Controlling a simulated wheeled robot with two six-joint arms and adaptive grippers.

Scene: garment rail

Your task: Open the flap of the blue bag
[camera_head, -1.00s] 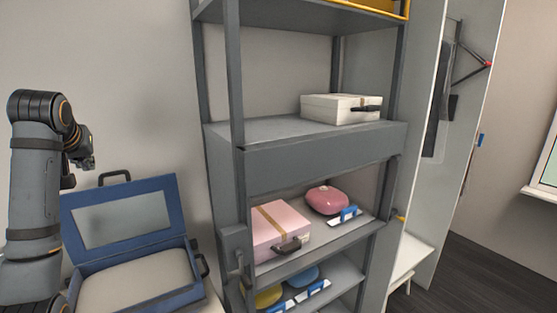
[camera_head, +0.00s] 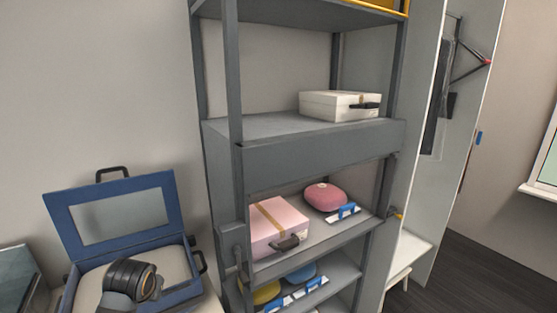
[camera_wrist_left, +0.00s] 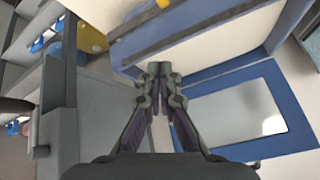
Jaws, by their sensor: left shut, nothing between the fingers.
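The blue bag is a box-like case. Its lid flap (camera_head: 62,228) stands raised and leans back, with a pale glossy panel framed in blue and a black handle on top. The open base (camera_head: 188,293) has a pale cushioned inside, partly hidden by my left arm. In the left wrist view the lid's blue frame (camera_wrist_left: 300,120) is at the lower right. My left gripper (camera_wrist_left: 160,70) is shut and empty; its fingers point towards the pale inside of the base. In the head view its fingers are hidden. My right gripper is not in view.
A grey shelf rack (camera_head: 320,155) stands right of the bag, with a white case (camera_head: 335,106), a pink case (camera_head: 272,238) and a pink rounded bag (camera_head: 325,196). A dark glossy item (camera_head: 15,275) is at the far left. The wall behind the lid is bare.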

